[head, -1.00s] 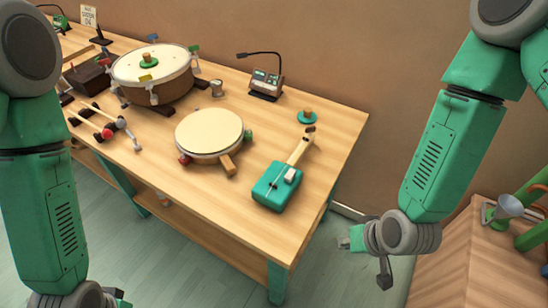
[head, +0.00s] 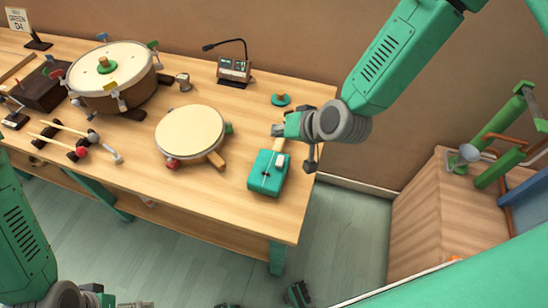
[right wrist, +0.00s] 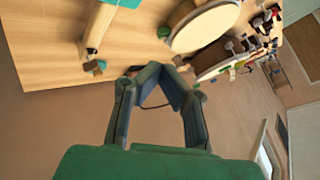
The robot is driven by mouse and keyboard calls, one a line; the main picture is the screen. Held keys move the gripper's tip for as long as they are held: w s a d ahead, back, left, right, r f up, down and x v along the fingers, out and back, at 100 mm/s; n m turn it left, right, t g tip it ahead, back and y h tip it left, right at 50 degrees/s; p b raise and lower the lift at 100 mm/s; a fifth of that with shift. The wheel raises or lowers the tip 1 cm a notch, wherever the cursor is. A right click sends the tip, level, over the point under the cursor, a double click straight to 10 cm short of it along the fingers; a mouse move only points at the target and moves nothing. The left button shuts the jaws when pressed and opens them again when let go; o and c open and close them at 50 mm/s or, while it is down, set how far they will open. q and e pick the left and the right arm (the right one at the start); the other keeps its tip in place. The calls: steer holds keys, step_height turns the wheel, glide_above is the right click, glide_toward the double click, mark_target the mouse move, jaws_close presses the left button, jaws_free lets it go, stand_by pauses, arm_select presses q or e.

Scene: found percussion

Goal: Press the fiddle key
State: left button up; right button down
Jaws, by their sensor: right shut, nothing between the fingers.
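The fiddle is a teal box (head: 266,176) with a pale wooden neck, lying near the table's right end. In the head view my right gripper (head: 279,130) is over the neck, beyond the box; it hides most of the neck. The fiddle's key cannot be made out clearly now. In the right wrist view the neck (right wrist: 98,27) and a corner of the teal box (right wrist: 122,3) show at the top, to the left of my right gripper (right wrist: 160,72), which is shut and empty. My left gripper (head: 98,293) is partly in view at the bottom left, low beside the table; its fingers are unclear.
A round drum (head: 190,132) lies left of the fiddle. A teal knob (head: 281,99) sits behind the fiddle. A wooden crate (head: 420,215) is at right.

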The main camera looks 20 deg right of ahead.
steer(key=d, duration=0.1)
steer(key=b, duration=0.4)
glide_above(282, 160)
steer(key=a, duration=0.1)
step_height(282, 160, down, 5)
steer(key=shift+a+f, duration=0.1)
step_height(282, 160, down, 3)
steer(key=shift+f+b, duration=0.1)
steer(key=shift+b, duration=1.15)
steer(key=shift+d+f, duration=0.25)
steer(key=shift+d, duration=0.55)
steer(key=shift+a, duration=0.75)
steer(key=shift+d, duration=0.65)
steer(key=shift+a, duration=0.5)
steer(key=shift+f, duration=0.1)
steer(key=shift+d+f+b, duration=0.1)
steer(key=shift+f+b, duration=0.15)
steer(key=shift+b, duration=0.15)
arm_select(q)
step_height(282, 160, down, 7)
steer(key=d, duration=0.1)
steer(key=shift+d, duration=0.2)
arm_select(e)
steer(key=shift+d, duration=0.35)
